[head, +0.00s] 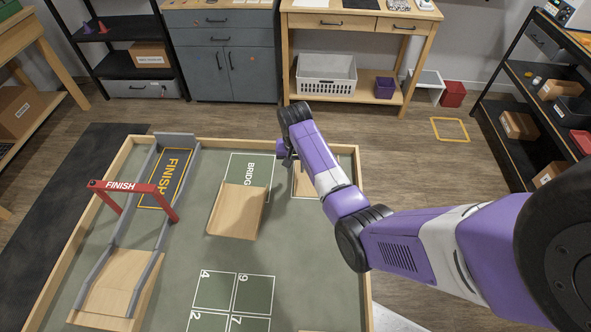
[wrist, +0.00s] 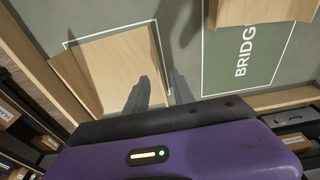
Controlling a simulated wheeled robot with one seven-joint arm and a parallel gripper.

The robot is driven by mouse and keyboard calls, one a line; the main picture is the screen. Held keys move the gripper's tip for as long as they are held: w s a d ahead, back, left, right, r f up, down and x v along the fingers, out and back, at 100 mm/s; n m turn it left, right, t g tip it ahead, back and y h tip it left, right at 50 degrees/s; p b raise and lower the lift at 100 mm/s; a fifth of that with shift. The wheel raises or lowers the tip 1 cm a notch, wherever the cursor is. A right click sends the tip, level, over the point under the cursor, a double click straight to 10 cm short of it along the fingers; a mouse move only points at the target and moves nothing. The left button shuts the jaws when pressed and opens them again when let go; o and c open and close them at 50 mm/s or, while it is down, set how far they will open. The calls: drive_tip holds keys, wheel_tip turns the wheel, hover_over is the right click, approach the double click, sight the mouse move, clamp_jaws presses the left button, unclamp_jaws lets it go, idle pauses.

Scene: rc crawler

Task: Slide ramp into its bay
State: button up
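A pale wooden ramp-like block (wrist: 118,72) lies inside a white-outlined bay in the wrist view, next to the table's wooden rim. Mat shows between the block and the outline at the far side. Part of the same block (head: 303,182) shows in the head view, half hidden behind my arm. A second wooden sloped piece (head: 238,211) overlaps the near part of the bay marked "BRIDG" (head: 250,168); its edge is at the top right of the wrist view (wrist: 255,9). My gripper (wrist: 160,90) is open and empty, with its left finger over the first block's right edge.
A finish ramp with grey side rails (head: 150,230) and a red FINISH arch (head: 132,186) stands on the left. Numbered squares (head: 233,292) mark the near mat. A low wooden rim (head: 235,143) surrounds the table. The mat between the rails and second piece is clear.

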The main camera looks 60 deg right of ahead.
drive_tip(key=r, duration=0.5)
drive_tip(key=shift+s+a, duration=0.15)
drive_tip(key=shift+a, duration=0.15)
